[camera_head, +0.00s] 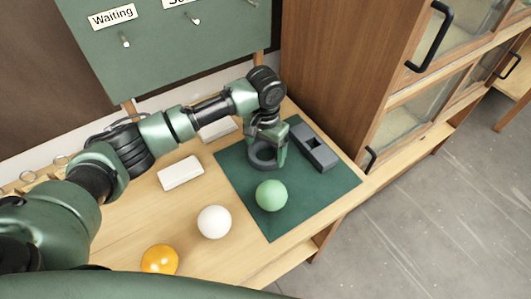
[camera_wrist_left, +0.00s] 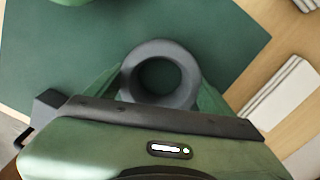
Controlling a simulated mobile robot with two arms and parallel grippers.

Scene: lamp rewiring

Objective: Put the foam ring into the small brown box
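The foam ring (camera_head: 263,156) is a thick dark grey ring, over the dark green mat (camera_head: 237,190) in the head view. My left gripper (camera_head: 268,148) points down at it. In the left wrist view the ring (camera_wrist_left: 160,73) sits between the two green fingers, which appear to touch it on both sides. I cannot tell whether the ring rests on the mat or is slightly above it. No small brown box can be made out in either view. My right gripper is out of view.
A wooden cabinet (camera_head: 335,70) stands behind.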

